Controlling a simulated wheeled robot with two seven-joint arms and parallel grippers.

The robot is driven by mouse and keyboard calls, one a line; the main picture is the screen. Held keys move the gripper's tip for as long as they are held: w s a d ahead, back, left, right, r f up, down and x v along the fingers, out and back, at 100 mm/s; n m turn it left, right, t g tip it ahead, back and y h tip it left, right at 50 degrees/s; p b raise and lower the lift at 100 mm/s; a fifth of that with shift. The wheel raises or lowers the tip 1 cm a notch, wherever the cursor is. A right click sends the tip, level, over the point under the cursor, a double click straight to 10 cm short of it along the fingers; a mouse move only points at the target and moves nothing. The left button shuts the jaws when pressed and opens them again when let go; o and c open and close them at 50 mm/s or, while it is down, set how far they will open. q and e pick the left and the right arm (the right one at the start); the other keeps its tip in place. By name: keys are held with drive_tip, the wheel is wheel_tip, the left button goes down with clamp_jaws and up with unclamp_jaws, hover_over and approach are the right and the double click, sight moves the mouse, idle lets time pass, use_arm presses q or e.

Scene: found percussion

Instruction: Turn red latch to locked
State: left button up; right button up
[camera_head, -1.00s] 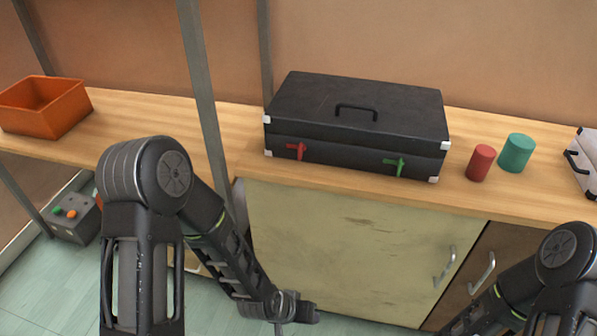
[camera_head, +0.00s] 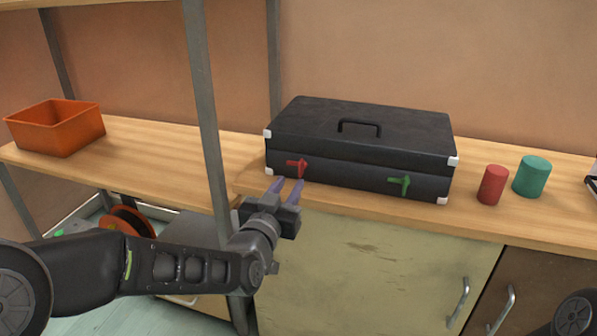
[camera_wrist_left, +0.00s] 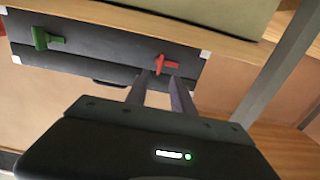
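The red latch (camera_head: 297,167) is on the front of the black case (camera_head: 362,132), near its left end, with its longer arm pointing sideways. A green latch (camera_head: 400,183) sits to its right on the same face. My left gripper (camera_head: 287,189) is just in front of and below the red latch, with its two fingers apart and nothing between them. In the left wrist view the red latch (camera_wrist_left: 166,63) lies just beyond the fingertips; I cannot tell whether they touch it. The green latch also shows there (camera_wrist_left: 43,38). My right gripper is out of view.
The case stands on a wooden shelf (camera_head: 160,155). A grey upright post (camera_head: 206,120) is close to my left arm. A red cylinder (camera_head: 492,185) and a green cylinder (camera_head: 532,176) stand right of the case, and an orange bin (camera_head: 58,128) is at the left.

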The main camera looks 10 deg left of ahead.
sight(300, 169)
use_arm(q)
drive_tip(key=w, duration=0.5)
drive_tip(key=w+b, duration=0.1)
drive_tip(key=w, duration=0.1)
drive_tip(key=shift+w+d, duration=0.2)
drive_tip(key=shift+d, duration=0.05)
drive_tip(key=shift+c, duration=0.4)
clamp_jaws()
